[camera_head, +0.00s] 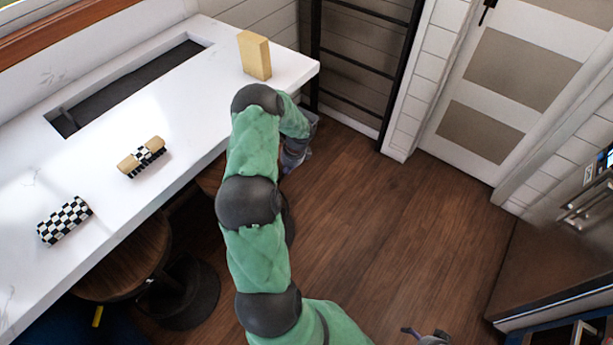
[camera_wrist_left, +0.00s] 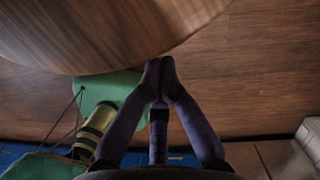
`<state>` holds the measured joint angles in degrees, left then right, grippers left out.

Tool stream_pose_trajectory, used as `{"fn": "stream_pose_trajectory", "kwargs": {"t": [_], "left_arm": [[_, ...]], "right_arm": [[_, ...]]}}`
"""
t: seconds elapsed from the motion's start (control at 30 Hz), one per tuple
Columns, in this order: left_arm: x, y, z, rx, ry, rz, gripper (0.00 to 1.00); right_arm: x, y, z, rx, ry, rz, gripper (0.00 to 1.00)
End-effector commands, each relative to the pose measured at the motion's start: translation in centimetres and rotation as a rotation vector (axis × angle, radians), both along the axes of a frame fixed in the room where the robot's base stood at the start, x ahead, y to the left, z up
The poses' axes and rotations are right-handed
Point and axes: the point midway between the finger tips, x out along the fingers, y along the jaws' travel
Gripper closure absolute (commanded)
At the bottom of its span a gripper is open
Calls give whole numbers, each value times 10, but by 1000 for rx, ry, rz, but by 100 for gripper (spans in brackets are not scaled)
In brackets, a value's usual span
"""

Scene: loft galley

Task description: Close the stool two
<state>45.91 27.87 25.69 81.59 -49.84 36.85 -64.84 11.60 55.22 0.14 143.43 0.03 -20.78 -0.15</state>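A stool with a round wooden seat (camera_head: 122,268) stands partly under the white counter. A second stool seat (camera_head: 210,178) shows in part farther along the counter, mostly hidden behind my left arm. In the left wrist view a round wooden seat (camera_wrist_left: 100,30) fills the upper left. My left gripper (camera_wrist_left: 160,72) has its fingertips together, at the rim of that seat; whether they touch it is unclear. Only a bit of my right gripper (camera_head: 422,335) shows at the bottom edge.
The white counter (camera_head: 100,190) carries a tan block (camera_head: 254,55) and two checkered items, one at the left (camera_head: 64,220) and one farther along (camera_head: 151,150). A dark rack (camera_head: 362,50) stands beyond its end. The wooden floor (camera_head: 400,225) to the right is clear.

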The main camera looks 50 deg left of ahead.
Motion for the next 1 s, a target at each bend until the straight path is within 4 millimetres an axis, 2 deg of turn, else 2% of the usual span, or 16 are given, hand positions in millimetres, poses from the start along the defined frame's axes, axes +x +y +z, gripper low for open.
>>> {"fn": "stream_pose_trajectory", "kwargs": {"t": [0.03, 0.1, 0.3, 0.83, 1.0], "left_arm": [[-4, 14, 3, 6, 0, 7, 100], [-7, 25, 3, 7, 1, 7, 100], [-10, 43, 2, 6, -1, 4, 100], [-10, 46, 2, 6, -3, 3, 100], [-1, 37, 1, 4, -4, 1, 100]], "right_arm": [[0, 0, 4, 0, 0, 0, 22], [0, 0, 6, 0, 0, 0, 22], [0, 0, 9, 0, 0, 0, 22], [0, 0, 9, 0, 0, 0, 22], [0, 0, 7, 0, 0, 0, 22]]}}
